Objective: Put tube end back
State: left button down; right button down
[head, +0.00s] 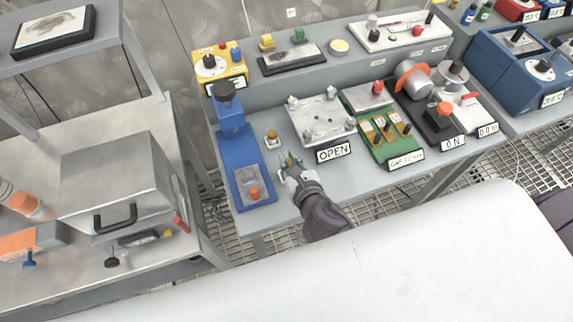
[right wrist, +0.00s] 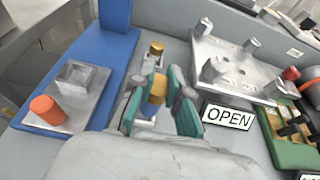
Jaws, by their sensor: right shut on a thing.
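My right gripper (head: 289,161) reaches over the front of the bench, between the blue press-like device and the OPEN sign. In the right wrist view its teal fingertips (right wrist: 160,98) are shut on a small brass-coloured tube end (right wrist: 157,86). The fingers partly hide this piece. A short brass fitting on a pale base (head: 272,139) stands on the bench just beyond the fingertips. It also shows in the right wrist view (right wrist: 156,49), behind the held piece. I cannot tell whether the held piece touches the bench. My left gripper is not in view.
The blue device (head: 241,165) with an orange knob stands close left of my gripper. A metal plate with posts (head: 321,121) and the OPEN sign (head: 333,152) are close right. A green board (head: 383,138) stands farther right. A white surface (head: 400,265) fills the foreground.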

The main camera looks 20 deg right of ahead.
jog(key=shift+w+a+f, duration=0.2)
jog(key=shift+w+f, duration=0.25)
jog(key=shift+w, duration=0.15)
notch_tip(320, 180, down, 4)
jog(key=shift+b, duration=0.55)
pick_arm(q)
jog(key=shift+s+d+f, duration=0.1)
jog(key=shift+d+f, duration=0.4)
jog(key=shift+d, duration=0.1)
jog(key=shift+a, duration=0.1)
pick_arm(e)
jog(key=shift+f, duration=0.1)
jog(key=c, duration=1.2)
grip_release()
jog(key=shift+o, duration=0.2)
